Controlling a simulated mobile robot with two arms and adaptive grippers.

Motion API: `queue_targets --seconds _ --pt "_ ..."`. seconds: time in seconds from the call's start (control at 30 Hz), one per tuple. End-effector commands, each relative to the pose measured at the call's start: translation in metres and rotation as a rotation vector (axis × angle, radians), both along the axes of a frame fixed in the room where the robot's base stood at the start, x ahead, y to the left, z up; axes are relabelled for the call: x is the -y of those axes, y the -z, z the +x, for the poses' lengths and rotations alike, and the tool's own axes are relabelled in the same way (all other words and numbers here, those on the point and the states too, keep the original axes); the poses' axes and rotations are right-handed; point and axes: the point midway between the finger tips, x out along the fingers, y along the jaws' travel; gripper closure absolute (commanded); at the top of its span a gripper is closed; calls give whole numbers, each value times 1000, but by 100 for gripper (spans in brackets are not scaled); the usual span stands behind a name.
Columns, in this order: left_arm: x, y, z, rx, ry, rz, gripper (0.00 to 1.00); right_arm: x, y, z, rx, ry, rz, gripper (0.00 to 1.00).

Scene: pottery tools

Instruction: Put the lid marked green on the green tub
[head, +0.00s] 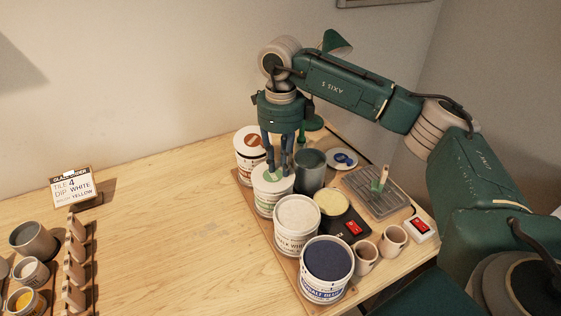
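The green tub (270,204) is a white tub with green print, standing in the row of tubs on a wooden board. The white lid with the green mark (262,183) is at the tub's top and looks level. I cannot tell whether it is fully seated. My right gripper (279,170) points down over this lid, with its fingertips at or just above the green mark. The fingers hide part of the lid, and I cannot tell whether they grip anything. My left gripper is not in view.
An orange-marked tub (249,142) stands behind, a grey cup (311,172) right beside. A white tub (298,214) and blue tub (328,259) stand in front. A blue-marked lid (343,159) lies behind a grey tray (374,192). The table's middle is clear.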

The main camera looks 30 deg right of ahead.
Motion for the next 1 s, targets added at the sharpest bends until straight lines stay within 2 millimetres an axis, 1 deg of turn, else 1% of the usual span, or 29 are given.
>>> queue_targets --seconds 0.03,0.07,0.33,0.43,0.47,0.57,0.83,0.9,0.97,1.0 --pt "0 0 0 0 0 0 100 0 1 -1 -3 0 -1 65" --pt "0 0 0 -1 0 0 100 0 1 -1 -4 0 -2 62" --pt "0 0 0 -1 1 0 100 1 1 -1 -6 0 -2 62" --pt "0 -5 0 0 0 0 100 1 -4 -1 -5 0 -3 62" --pt "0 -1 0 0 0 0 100 0 -5 -1 -5 0 -2 62" --pt "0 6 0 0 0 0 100 0 -18 0 0 1 -3 62" --pt "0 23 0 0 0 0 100 0 -77 0 1 0 0 62" --pt "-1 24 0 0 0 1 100 0 -92 0 1 1 -2 62" --pt "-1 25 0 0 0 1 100 0 -102 0 1 0 -1 62" --pt "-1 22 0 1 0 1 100 1 -109 0 0 1 -3 62"
